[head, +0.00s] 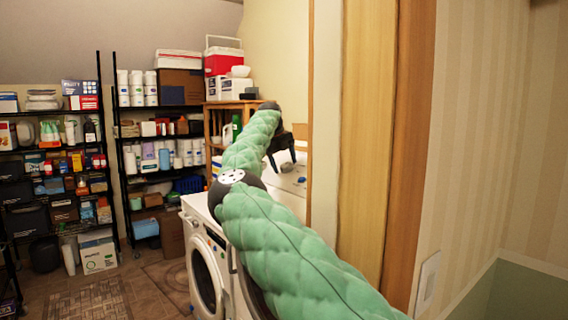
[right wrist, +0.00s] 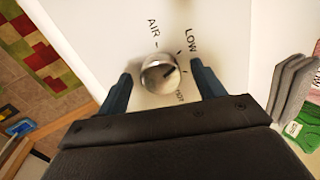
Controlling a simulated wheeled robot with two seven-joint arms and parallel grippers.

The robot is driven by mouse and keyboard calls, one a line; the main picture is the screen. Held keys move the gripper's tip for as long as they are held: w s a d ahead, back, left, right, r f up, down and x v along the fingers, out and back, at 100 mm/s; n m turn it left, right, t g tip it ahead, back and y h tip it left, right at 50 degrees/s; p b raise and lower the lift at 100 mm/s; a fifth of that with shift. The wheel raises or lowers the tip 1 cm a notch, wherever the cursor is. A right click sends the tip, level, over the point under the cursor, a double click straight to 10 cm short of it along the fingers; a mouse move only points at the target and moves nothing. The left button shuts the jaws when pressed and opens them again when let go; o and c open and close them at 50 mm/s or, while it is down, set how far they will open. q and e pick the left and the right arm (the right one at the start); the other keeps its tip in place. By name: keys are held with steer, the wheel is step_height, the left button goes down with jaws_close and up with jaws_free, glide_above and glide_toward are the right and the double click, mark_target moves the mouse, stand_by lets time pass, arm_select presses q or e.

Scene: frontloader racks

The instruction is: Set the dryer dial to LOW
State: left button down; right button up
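The dryer dial (right wrist: 160,75) is a round silver knob on a white panel (right wrist: 120,30) in the right wrist view. The labels AIR and LOW stand above it, and a partly hidden label that looks like HOT is below right. A dark mark on the knob points to the upper right; I cannot tell exactly which setting it meets. My right gripper (right wrist: 160,69) is open, with one blue finger on each side of the dial, seemingly not pressing it. In the head view the right gripper (head: 282,160) is over the white machines. My left gripper is out of view.
A white front-loading machine (head: 205,265) stands below my right arm. A wooden door frame (head: 370,130) and wall are close on the right. Black racks (head: 118,170) with boxes and bottles line the back left. The tiled floor at left is partly clear.

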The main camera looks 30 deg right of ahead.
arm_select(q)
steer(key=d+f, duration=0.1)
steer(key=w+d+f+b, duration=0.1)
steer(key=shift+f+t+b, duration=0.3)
arm_select(e)
steer(key=v, duration=0.7)
steer(key=shift+r, duration=0.35)
steer(key=shift+a, duration=0.15)
